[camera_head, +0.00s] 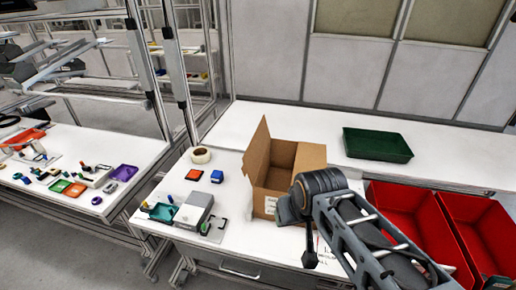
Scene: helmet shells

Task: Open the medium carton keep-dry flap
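The brown cardboard carton (258,203) stands on the white bench near the middle of the head view. Its left flap (256,150) stands up and another flap (308,157) sticks out at the back right. Part of its inside shows, and a white label is on its front. My arm comes in from the lower right and covers the carton's right front. A dark, narrow end piece, possibly part of my gripper (310,256), shows in front of the carton. The fingers are not clear, and I cannot tell whether they touch anything.
A green tray (377,144) lies on the back bench. Red bins (408,212) stand at the right, partly behind my arm. A tape roll (201,155), a grey box (194,209) and small coloured blocks lie left of the carton. Another bench with small parts is at far left.

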